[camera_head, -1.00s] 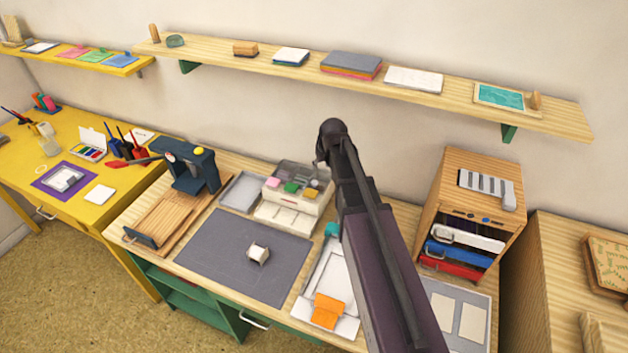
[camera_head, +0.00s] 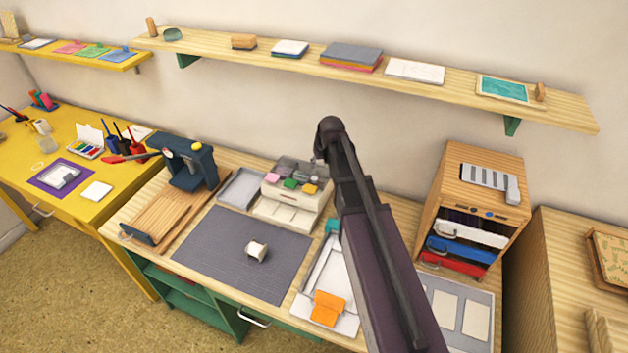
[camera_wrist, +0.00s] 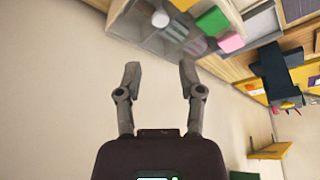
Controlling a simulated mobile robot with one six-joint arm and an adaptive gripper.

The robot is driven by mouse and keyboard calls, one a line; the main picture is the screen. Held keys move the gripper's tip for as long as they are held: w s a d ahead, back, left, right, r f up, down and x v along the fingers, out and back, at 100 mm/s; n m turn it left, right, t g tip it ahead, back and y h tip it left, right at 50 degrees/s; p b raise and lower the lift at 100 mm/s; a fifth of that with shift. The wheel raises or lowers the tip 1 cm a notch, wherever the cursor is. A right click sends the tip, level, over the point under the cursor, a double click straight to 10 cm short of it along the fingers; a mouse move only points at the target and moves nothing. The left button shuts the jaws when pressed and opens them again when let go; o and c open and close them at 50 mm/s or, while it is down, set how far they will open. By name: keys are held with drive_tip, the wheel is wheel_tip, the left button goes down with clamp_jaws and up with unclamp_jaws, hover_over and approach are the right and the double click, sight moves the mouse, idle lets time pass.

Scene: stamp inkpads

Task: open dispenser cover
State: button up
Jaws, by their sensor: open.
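The likely dispenser is a white box (camera_head: 287,214) at the back of the wooden desk, with pink, green, orange and grey pieces in its top. In the wrist view its compartments (camera_wrist: 165,42) show beyond my fingers, with green and pink pieces. I cannot make out clearly where its cover lies. In the head view my gripper (camera_head: 319,155) is at the box's upper right, partly hidden by my arm. In the wrist view my gripper (camera_wrist: 160,80) is open, with nothing between the fingers.
A grey mat (camera_head: 222,245) with a small white roll (camera_head: 257,250) lies in front. A blue press (camera_head: 188,167) stands left, a wooden drawer cabinet (camera_head: 463,190) right. A wall shelf (camera_head: 215,47) runs above. An orange piece (camera_head: 327,308) lies near the front edge.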

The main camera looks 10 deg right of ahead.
sight(314, 178)
drive_tip(key=shift+b+x, duration=4.8)
drive_tip(key=shift+x, duration=0.7)
drive_tip(key=shift+s, duration=0.1)
clamp_jaws()
